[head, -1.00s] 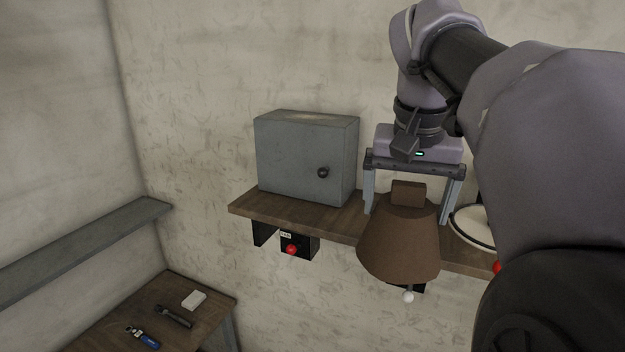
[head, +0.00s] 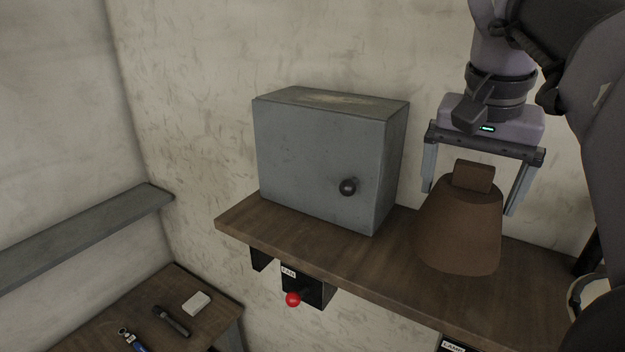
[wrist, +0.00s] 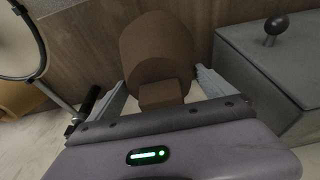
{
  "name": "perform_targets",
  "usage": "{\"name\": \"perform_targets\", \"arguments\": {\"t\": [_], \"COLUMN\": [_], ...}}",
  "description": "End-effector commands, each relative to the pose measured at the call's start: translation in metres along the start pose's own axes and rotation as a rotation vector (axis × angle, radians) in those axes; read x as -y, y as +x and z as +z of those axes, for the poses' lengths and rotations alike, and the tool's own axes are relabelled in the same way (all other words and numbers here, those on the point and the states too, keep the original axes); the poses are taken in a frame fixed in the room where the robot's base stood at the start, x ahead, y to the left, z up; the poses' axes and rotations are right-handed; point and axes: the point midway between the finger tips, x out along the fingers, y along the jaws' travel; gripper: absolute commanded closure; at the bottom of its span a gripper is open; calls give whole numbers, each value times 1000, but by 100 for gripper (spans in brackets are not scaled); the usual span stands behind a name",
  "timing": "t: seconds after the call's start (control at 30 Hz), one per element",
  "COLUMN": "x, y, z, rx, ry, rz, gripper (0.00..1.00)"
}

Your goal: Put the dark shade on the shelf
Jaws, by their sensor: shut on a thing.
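The dark shade (head: 458,232) is a brown tapered lampshade with a small block on top (head: 473,177). My gripper (head: 468,200) has its two pale fingers either side of the shade's upper part and is shut on it. The shade is upright in front of or over the wooden wall shelf (head: 375,268), right of the grey cabinet; whether its base touches the wood I cannot tell. In the wrist view the shade (wrist: 158,48) sits between the fingers. A grey ledge (head: 85,237) runs along the left wall.
The grey cabinet (head: 315,160) with a dark knob stands on the wooden shelf. A box with a red knob (head: 292,299) hangs below. A round-rimmed object (wrist: 20,40) is at the right end. A low table (head: 90,338) at lower left holds small tools and a white block.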

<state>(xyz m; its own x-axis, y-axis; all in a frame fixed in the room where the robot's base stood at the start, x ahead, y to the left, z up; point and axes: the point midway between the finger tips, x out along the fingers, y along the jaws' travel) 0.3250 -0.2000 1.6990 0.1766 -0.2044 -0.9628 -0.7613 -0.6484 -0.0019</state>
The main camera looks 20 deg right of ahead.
Motion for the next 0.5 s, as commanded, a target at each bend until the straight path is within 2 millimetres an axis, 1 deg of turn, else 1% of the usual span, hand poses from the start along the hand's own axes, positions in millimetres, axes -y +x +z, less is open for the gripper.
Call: {"name": "perform_targets", "arguments": {"t": [0.1, 0.2, 0.27, 0.5], "x": [0, 0, 0, 0], "y": [26, 41, 44, 44], "z": [8, 12, 13, 12], "rx": [2, 2, 1, 0], "ry": [-1, -1, 1, 1], "rz": [0, 0, 0, 0], "gripper": [46, 46, 46, 46]}}
